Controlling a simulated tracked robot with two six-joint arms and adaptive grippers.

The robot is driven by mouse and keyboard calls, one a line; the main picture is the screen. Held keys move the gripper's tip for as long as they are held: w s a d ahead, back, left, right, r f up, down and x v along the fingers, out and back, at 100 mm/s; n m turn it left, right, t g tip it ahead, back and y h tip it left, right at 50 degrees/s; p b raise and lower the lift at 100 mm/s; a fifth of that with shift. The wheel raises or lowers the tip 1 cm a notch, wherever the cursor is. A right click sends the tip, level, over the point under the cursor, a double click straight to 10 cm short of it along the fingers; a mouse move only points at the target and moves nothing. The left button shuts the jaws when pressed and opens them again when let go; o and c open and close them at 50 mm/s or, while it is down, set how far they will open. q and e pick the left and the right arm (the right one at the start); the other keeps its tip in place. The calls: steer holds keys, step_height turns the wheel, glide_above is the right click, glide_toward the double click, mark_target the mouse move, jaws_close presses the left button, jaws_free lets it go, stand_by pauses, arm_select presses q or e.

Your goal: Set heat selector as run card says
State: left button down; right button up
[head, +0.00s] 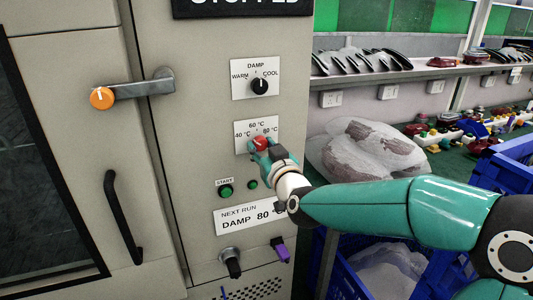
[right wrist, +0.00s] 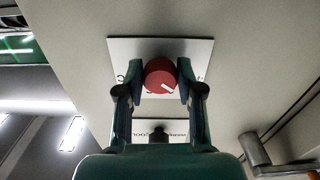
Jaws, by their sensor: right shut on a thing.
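The red heat selector knob (head: 260,142) sits on a white plate (head: 242,146) marked 40 °C, 60 °C and 80 °C. My right gripper (head: 260,146) is shut on the knob, with a finger on each side in the right wrist view (right wrist: 160,88). In that upside-down view, the knob's white pointer line slants to the lower right, towards the door handle, which is the 40 °C side. The run card (head: 240,216) reads "NEXT RUN DAMP 80"; its right end is hidden behind my right gripper. My left gripper is not in view.
Above is the black DAMP knob (head: 259,86), pointing up. Below are a green START button (head: 226,191), a black lever (head: 231,262) and a purple switch (head: 281,249). An orange-tipped door handle (head: 130,92) is left. Blue crates (head: 508,165) and wrapped parts stand right.

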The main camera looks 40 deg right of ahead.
steer(key=m+b, duration=0.4)
steer(key=shift+f, duration=0.15)
steer(key=m+b, duration=0.4)
steer(key=m, duration=0.1)
steer(key=shift+m, duration=0.4)
steer(key=m+b, duration=0.3)
steer(key=m, duration=0.3)
steer(key=shift+a, duration=0.1)
steer(key=m+b, duration=0.1)
steer(key=m, duration=0.3)
steer(key=shift+m, duration=0.3)
steer(key=shift+m+b, duration=0.5)
steer(key=shift+m, duration=0.4)
steer(key=shift+w, duration=0.1)
steer(key=o, duration=1.2)
steer(key=shift+c, duration=0.2)
steer(key=shift+r, duration=0.25)
